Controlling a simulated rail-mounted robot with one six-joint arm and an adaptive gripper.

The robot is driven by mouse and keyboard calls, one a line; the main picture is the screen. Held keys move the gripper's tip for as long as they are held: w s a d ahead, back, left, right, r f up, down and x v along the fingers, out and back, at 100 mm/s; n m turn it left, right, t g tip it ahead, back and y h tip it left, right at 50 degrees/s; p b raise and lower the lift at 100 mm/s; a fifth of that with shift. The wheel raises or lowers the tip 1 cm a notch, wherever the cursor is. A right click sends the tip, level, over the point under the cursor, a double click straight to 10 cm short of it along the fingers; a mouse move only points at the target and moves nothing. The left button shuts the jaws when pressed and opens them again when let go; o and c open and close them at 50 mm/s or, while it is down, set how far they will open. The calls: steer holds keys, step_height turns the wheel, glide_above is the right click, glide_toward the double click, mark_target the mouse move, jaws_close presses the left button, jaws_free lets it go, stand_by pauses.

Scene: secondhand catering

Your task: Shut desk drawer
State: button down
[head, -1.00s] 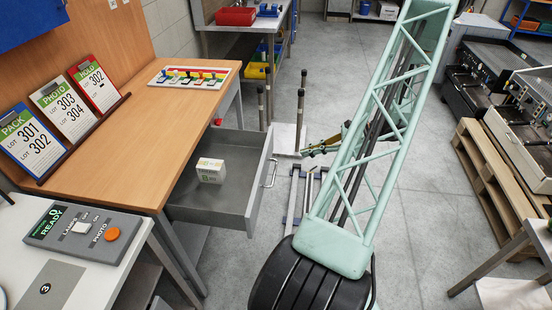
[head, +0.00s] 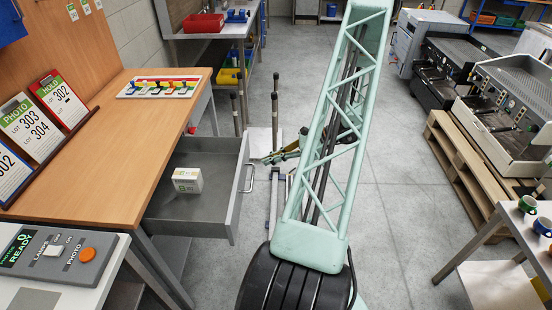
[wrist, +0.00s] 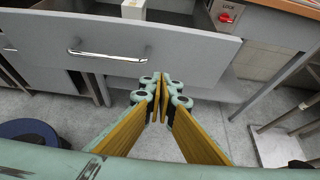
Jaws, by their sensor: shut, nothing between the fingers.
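The grey desk drawer (head: 208,206) is pulled out from the wooden-topped desk (head: 120,140). A small white box (head: 187,180) lies inside it. In the wrist view the drawer front (wrist: 160,58) spans the upper part, with its silver bar handle (wrist: 107,54) at left of centre. My gripper (wrist: 160,82) is shut and empty, its fingers pointing towards the drawer front, below and right of the handle. In the head view my gripper (head: 266,160) is just right of the drawer's handle (head: 248,180), partly hidden by my arm. I cannot tell whether it touches the drawer.
A button panel (head: 58,251) stands on a white table at lower left. Thin upright posts (head: 275,115) stand behind the drawer. Espresso machines (head: 500,108) sit on a pallet (head: 465,165) at right. The floor between is mostly clear.

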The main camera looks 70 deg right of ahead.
steer(key=w+a+f, duration=0.1)
steer(key=w+a, duration=0.1)
steer(key=w, duration=0.4)
steer(key=shift+f+b, duration=0.25)
steer(key=shift+b, duration=0.05)
steer(key=shift+w, duration=0.2)
